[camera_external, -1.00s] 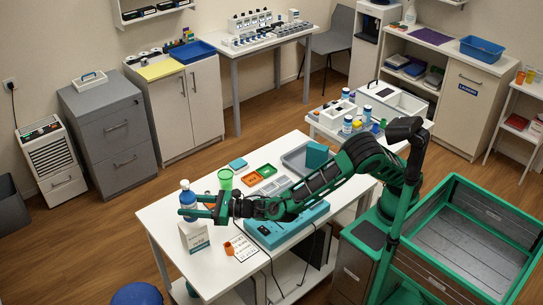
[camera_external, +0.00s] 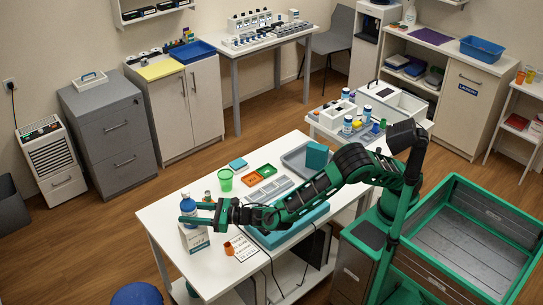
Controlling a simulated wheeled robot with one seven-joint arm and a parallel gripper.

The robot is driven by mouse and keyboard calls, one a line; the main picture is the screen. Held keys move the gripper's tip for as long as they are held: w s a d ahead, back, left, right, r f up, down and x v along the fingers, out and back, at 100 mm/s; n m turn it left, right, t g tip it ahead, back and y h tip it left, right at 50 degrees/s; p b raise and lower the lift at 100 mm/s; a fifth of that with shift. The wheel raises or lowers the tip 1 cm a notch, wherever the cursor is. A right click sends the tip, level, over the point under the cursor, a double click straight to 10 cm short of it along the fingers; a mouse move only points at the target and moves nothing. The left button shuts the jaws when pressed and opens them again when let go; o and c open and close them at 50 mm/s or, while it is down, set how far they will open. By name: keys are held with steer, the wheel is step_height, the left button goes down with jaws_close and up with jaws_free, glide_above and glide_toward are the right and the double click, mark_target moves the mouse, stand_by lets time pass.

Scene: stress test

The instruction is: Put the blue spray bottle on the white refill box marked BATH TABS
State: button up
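The blue spray bottle (camera_external: 187,199) with a white top is upright at the left end of the white table. My gripper (camera_external: 181,213) reaches in from the right, with its two green fingers on either side of the bottle, and looks shut on it. The white refill box (camera_external: 196,241) with dark print stands right below the bottle. The fingers hide the bottle's lower part, so I cannot tell whether its base touches the box top.
A green cup (camera_external: 225,180) and a small bottle stand behind my gripper. An orange cup (camera_external: 228,249) and a printed sheet (camera_external: 244,247) lie right of the box. A teal case (camera_external: 262,237) is under my arm. The table's (camera_external: 160,221) left edge is close to the box.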

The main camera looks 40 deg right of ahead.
steer(key=o, duration=0.3)
steer(key=shift+r, duration=0.15)
steer(key=v, duration=1.2)
